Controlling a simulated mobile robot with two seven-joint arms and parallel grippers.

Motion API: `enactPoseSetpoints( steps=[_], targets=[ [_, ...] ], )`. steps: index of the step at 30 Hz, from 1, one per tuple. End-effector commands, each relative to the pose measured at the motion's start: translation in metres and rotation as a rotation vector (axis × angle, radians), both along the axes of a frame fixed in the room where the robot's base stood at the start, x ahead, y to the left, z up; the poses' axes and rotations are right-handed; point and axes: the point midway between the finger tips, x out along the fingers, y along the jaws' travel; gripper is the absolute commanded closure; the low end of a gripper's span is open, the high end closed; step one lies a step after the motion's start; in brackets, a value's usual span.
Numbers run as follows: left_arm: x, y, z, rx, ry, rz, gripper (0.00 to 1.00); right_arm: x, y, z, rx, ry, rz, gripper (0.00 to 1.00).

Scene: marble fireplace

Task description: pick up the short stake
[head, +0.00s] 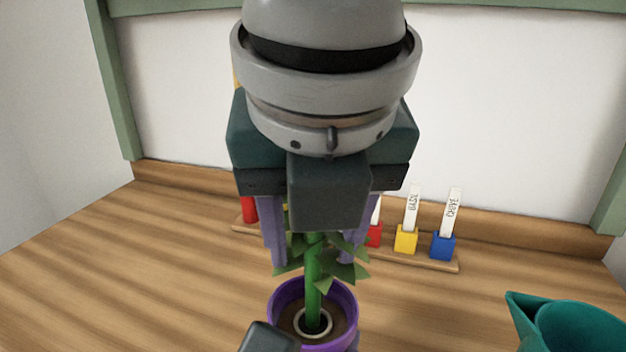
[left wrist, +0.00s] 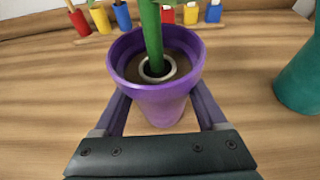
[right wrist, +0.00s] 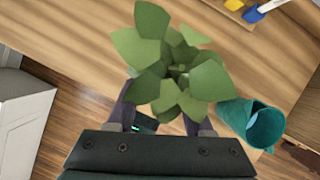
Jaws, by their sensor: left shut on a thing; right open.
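A green upright stem or stake (head: 313,270) with leaves stands in a ringed hole in the soil of a purple pot (head: 350,300); I cannot tell whether it is the short stake. It also shows in the left wrist view (left wrist: 153,40). My left gripper (left wrist: 160,105) is shut on the pot, one finger on each side. In the head view only a dark part of it (head: 268,338) shows, at the pot's front. My right gripper (head: 315,258) is open, pointing down, its fingers on either side of the leafy top. In the right wrist view leaves (right wrist: 175,60) hide much between its fingers.
A wooden rack (head: 420,258) at the back holds several red, yellow and blue blocks with white labels, some reading BASIL and CHIVE; my right arm hides part. A teal vessel (head: 575,325) stands at the front right. The left tabletop is clear.

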Motion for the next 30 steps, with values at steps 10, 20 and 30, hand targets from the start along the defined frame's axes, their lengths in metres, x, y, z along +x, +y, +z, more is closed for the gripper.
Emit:
enactPoseSetpoints(
  steps=[10, 20, 30],
  targets=[
    [0.0000, 0.0000, 0.0001, 0.000, 0.000, 0.000, 1.00, 0.0003, 0.0004, -0.0008, 0.001, 0.000, 0.001, 0.62],
    [-0.0001, -0.0004, 0.0001, 0.001, 0.000, -0.001, 1.00, -0.0002, 0.0012, -0.0006, 0.003, 0.000, 0.003, 0.99],
    [-0.0007, -0.0019, 0.0004, -0.001, -0.002, -0.005, 1.00, -0.0008, 0.0025, -0.0006, 0.006, 0.001, 0.007, 1.00]
  ],
)
